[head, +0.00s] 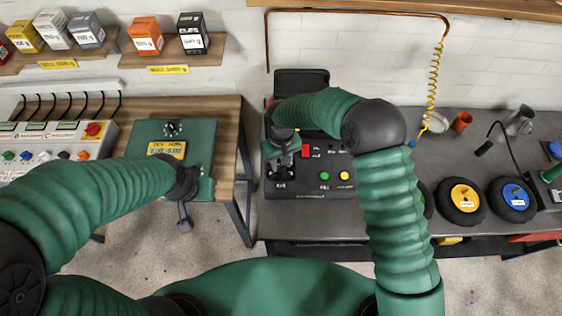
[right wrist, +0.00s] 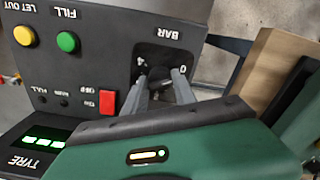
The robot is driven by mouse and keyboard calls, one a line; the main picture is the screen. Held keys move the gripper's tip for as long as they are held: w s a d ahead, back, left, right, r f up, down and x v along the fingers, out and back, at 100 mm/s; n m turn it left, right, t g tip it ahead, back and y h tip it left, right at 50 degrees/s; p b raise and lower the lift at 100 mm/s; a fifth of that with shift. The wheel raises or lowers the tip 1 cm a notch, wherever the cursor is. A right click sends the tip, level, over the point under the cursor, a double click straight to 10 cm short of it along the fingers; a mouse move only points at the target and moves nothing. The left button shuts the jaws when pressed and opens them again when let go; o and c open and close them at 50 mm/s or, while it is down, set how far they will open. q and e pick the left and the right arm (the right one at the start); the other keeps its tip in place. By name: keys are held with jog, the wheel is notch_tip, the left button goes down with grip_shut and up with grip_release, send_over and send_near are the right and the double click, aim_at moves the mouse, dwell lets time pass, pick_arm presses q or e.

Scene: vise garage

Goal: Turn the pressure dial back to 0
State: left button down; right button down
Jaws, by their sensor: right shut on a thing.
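The pressure dial (right wrist: 158,73) is a dark round knob on the black tyre panel (right wrist: 100,62). BAR is printed beside it, with a 0 and a 4 on its scale, upside down in the right wrist view. My right gripper (right wrist: 163,84) has its two grey fingers on either side of the knob and is shut on it. Its fingers partly cover the knob, so I cannot read its exact setting. In the head view my right gripper (head: 282,168) is at the panel's left part. My left gripper (head: 185,218) hangs in front of the left bench; its jaw opening is unclear.
A green FILL button (right wrist: 68,42), a yellow LET OUT button (right wrist: 24,36) and a red switch (right wrist: 107,101) are on the panel near my right gripper. A green board (head: 206,143) lies on the left bench.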

jog(key=shift+w+r, duration=0.1)
jog(key=c, duration=1)
grip_release()
jog(key=shift+c, duration=0.2)
notch_tip(320, 180, up, 17)
jog(key=b, duration=0.1)
jog(key=shift+f+b, duration=0.2)
jog(key=shift+b, duration=0.15)
jog(key=s+d+f+m+t, duration=0.1)
jog(key=s+d+f+m, duration=0.1)
jog(key=s+d, duration=0.6)
jog(key=s+d+f+m+t, duration=0.1)
jog(key=s+d+f+m, duration=0.1)
jog(key=s+d, duration=0.7)
jog(key=d, duration=0.2)
jog(key=shift+s+d+f+m+t, duration=0.15)
jog(key=shift+d+f+m+t, duration=0.15)
jog(key=shift+f, duration=0.1)
